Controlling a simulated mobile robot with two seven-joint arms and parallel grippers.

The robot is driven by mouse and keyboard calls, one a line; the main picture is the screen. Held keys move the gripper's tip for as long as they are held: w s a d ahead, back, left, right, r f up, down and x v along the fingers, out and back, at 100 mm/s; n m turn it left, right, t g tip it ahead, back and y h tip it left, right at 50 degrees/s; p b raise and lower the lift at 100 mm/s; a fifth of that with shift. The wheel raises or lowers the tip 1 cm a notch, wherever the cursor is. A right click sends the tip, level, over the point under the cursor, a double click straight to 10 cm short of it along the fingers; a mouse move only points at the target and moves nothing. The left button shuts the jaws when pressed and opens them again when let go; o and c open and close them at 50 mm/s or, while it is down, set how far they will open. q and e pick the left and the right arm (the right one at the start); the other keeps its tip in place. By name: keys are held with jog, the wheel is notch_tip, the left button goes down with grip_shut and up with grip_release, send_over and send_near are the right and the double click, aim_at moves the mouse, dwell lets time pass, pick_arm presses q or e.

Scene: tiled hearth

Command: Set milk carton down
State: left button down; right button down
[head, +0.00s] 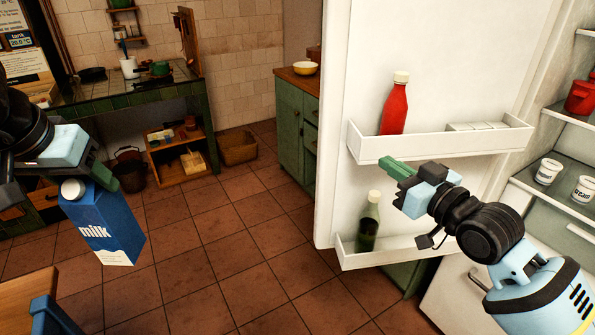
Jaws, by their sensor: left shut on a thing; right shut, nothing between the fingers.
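A blue milk carton (104,226) with a white cap and the word "milk" hangs at the left of the head view, slightly tilted, above the tiled floor. My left gripper (92,178) is shut on the carton near its top. My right gripper (388,166) is shut and empty, in front of the open fridge door at the right.
The open fridge door (440,60) holds a red bottle (395,104) and a dark green bottle (368,226) in its racks. Fridge shelves with cups (549,171) are at right. A wooden table (28,296) corner is at lower left. The middle floor is clear.

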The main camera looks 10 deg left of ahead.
aim_at(122, 195)
pick_arm(q)
jog(key=shift+w+f, duration=0.15)
jog(key=shift+f, duration=0.1)
pick_arm(e)
jog(key=v, duration=0.6)
jog(key=shift+s+d+f, duration=0.15)
jog(key=shift+d+f, duration=0.05)
jog(key=shift+d, duration=0.1)
jog(key=shift+f, duration=0.1)
